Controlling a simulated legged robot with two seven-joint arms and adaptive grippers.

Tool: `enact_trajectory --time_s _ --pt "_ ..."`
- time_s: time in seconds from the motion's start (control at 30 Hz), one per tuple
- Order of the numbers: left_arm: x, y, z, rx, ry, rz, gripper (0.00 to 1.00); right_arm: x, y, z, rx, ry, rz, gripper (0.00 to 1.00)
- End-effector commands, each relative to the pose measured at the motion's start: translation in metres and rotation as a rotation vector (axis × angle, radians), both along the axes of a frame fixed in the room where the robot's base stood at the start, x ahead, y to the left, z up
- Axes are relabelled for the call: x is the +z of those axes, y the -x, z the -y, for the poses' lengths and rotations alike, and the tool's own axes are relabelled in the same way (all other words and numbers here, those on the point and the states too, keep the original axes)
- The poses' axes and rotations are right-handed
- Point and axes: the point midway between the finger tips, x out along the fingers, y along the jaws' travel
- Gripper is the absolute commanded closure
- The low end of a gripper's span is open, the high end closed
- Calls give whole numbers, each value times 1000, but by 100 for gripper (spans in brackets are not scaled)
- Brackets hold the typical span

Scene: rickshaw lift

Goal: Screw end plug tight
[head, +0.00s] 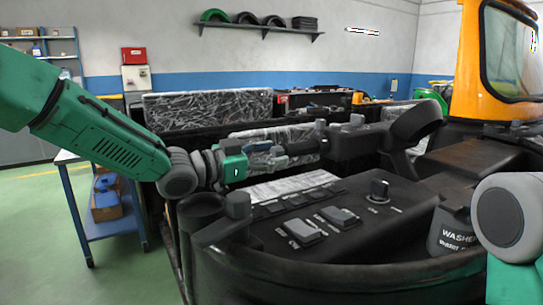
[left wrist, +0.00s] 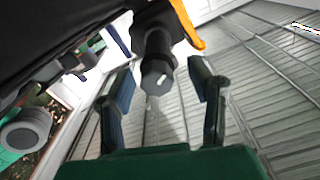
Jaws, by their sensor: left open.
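A dark cylindrical plug with a hexagonal end (left wrist: 157,78) hangs from a black fitting in the left wrist view, with a small pale spot on its end. I take it to be the end plug. My left gripper (head: 303,150) reaches rightward over the black console in the head view. Its two fingers (left wrist: 163,84) are open on either side of the plug, with a gap on each side. In the head view the plug cannot be told apart clearly from the dark parts by the fingertips. My right gripper is out of view; only part of my right arm shows at the right edge.
A black console (head: 330,225) with switches and a knob fills the foreground. A black bottle marked "WASHER" (head: 455,235) stands at its right. An orange cab frame (head: 478,70) rises behind. A blue cart (head: 112,225) stands at left on open green floor.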

Motion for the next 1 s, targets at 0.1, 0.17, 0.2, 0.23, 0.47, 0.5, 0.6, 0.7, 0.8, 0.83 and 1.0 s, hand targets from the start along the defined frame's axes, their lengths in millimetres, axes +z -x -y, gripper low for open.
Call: enact_trajectory --time_s 0.1,0.17,0.2,0.23,0.47,0.5,0.6,0.7,0.8,0.83,1.0 --pt "0 0 1 -1 -2 0 70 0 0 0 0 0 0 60" --pt "0 0 1 -1 -2 0 91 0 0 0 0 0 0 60" --pt "0 0 1 -1 -2 0 100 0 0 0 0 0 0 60" --pt "0 0 1 0 -1 0 100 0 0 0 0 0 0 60" --pt "0 0 1 -1 -7 11 100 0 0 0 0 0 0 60" --pt "0 0 1 -1 -12 17 100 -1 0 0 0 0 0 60" --pt "0 -1 0 0 -32 46 100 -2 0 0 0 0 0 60" --pt "0 -1 1 0 -62 88 100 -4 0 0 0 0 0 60" --pt "0 -1 0 0 -104 145 100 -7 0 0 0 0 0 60" --pt "0 -1 0 0 -117 163 100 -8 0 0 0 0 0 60" --pt "0 -1 0 2 -193 270 100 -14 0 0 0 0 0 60"
